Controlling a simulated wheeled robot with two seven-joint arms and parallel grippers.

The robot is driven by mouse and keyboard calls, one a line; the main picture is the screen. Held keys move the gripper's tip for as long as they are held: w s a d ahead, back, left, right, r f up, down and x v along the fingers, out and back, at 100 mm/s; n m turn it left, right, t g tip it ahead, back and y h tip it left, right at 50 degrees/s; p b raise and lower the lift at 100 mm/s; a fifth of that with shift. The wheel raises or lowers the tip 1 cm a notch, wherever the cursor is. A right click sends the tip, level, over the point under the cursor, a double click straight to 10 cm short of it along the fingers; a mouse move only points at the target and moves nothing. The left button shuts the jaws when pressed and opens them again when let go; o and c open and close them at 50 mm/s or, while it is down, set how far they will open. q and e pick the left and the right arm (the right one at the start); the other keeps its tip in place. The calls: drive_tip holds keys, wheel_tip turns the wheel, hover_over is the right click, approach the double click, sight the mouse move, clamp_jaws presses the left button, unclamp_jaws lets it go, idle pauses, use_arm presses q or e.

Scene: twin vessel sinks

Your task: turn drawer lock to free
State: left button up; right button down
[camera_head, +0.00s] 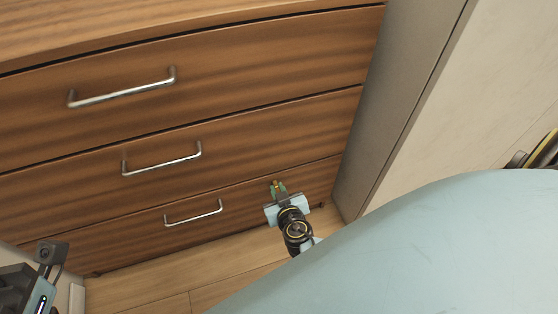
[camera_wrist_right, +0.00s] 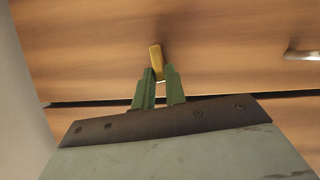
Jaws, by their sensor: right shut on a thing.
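The drawer lock's brass knob (camera_wrist_right: 156,58) is a small upright bar on the wooden drawer front in the right wrist view. My right gripper (camera_wrist_right: 160,74) has its green fingers shut on the knob's lower end. In the head view the knob (camera_head: 275,184) is a tiny brass spot at the right end of the lowest drawer (camera_head: 120,235), with my right gripper (camera_head: 279,188) at it. The knob's turn angle is hard to read in the head view. Only part of my left arm shows at the lower left, without fingers.
Several metal bar handles cross the drawers; the lowest handle (camera_head: 193,213) is left of my right gripper. A pale side panel (camera_head: 425,110) stands to the right. Wooden floor (camera_head: 150,288) lies below. My pale blue body fills the lower right.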

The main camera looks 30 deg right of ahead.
drive_tip(key=shift+w+a+f+n+t+h, duration=0.1)
drive_tip(key=shift+a+f+n+t+h, duration=0.2)
drive_tip(key=shift+n+h, duration=1.2)
drive_tip(key=shift+w+a+f+n+t+h, duration=0.2)
drive_tip(key=shift+n+h, duration=0.45)
drive_tip(key=shift+n, duration=1.8)
drive_tip(key=shift+w+a+f+n+t+h, duration=0.1)
drive_tip(key=shift+a+f+n+t+h, duration=0.2)
drive_tip(key=shift+n+h, duration=1.2)
drive_tip(key=shift+s+f+n+y, duration=0.15)
drive_tip(key=shift+n+y, duration=0.2)
drive_tip(key=shift+n, duration=0.6)
drive_tip(key=c, duration=1.4)
unclamp_jaws()
drive_tip(key=shift+c, duration=0.2)
